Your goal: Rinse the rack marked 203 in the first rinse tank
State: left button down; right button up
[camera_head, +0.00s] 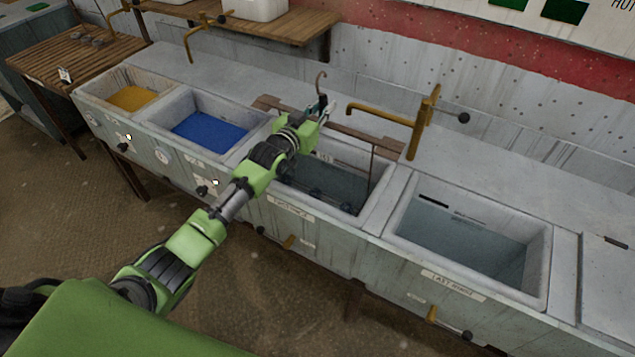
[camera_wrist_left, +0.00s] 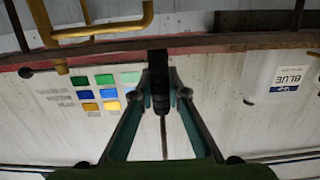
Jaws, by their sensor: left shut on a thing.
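My left gripper (camera_head: 322,108) is shut on a dark cylindrical grip (camera_wrist_left: 160,78) above the third tank. A thin hook (camera_head: 320,82) rises just above the gripper in the head view. In the left wrist view a thin rod (camera_wrist_left: 164,138) runs from the grip between the fingers. The tank under my arm, the first rinse tank (camera_head: 377,205), has a front label (camera_head: 291,208) and holds greyish water. Dark rack-like parts (camera_head: 345,206) show low inside it, partly hidden by my arm. I cannot read the number 203. My right gripper is not in view.
A brass tap (camera_head: 420,122) stands close right. Yellow (camera_head: 134,97) and blue (camera_head: 208,132) tanks lie left; the last rinse tank (camera_head: 550,265) lies right.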

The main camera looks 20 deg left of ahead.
pick_arm(q)
jog(key=r+p, duration=0.5)
jog(key=s+r+p, duration=0.1)
jog(key=r+p, duration=0.4)
jog(key=r, duration=0.1)
jog(key=r+p, duration=0.6)
jog(key=shift+s+a+r, duration=0.15)
jog(key=shift+s+a, duration=0.05)
jog(key=shift+s, duration=0.2)
jog(key=shift+s+r+p, duration=0.15)
jog(key=shift+r+p, duration=0.2)
jog(key=shift+r, duration=0.3)
jog(key=shift+f, duration=0.1)
